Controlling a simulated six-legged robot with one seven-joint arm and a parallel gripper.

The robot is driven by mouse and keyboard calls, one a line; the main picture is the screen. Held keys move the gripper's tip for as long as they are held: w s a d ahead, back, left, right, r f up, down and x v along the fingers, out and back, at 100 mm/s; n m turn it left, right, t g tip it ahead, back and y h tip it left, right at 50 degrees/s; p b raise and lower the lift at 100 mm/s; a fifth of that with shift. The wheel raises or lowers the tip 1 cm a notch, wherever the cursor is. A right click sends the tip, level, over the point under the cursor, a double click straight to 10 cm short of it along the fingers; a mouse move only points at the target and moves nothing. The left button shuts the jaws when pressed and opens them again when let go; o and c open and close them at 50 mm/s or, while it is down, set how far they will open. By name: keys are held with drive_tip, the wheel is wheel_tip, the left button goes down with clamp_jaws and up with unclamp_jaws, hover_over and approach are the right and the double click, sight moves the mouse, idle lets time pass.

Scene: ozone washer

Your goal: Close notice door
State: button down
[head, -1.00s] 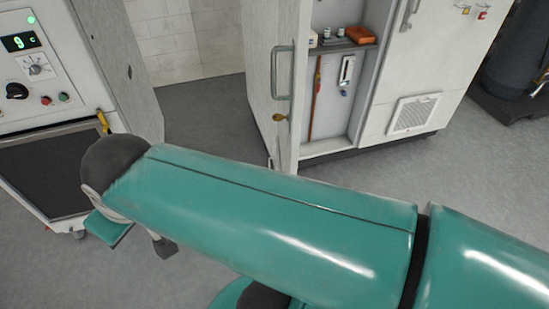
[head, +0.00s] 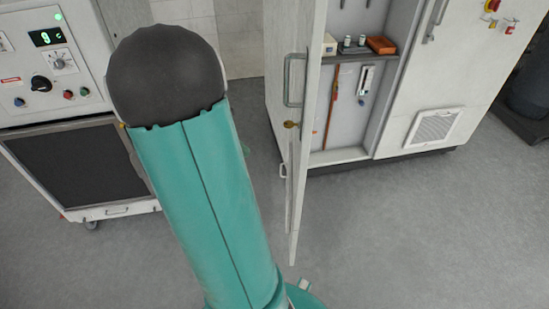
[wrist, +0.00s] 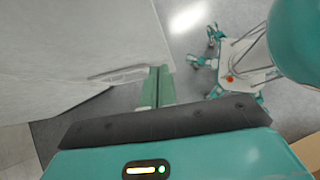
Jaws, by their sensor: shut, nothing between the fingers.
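The cabinet door (head: 302,165) stands open in the head view, swung out toward me and seen nearly edge-on. It has a metal pull handle (head: 287,80) and a brass knob (head: 291,124). Any notice on it cannot be made out. In the wrist view my gripper (wrist: 155,88) is shut and empty, its green fingers close beside a large pale panel (wrist: 80,50) with a handle-like bar (wrist: 118,74). I cannot tell whether they touch. In the head view my gripper is hidden behind my arm.
The open cabinet has a shelf (head: 350,57) with small items and an orange box (head: 382,45). A vent (head: 435,126) sits on the panel at right. A machine with a dark front (head: 75,165) stands at left. Grey floor (head: 400,230) is clear at the front right.

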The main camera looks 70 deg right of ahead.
drive_tip(key=s+d+f, duration=0.5)
drive_tip(key=s+f, duration=0.3)
drive_tip(key=s, duration=0.4)
drive_tip(key=shift+s+g, duration=0.3)
drive_tip(key=shift+g, duration=0.1)
drive_tip(key=shift+s, duration=0.1)
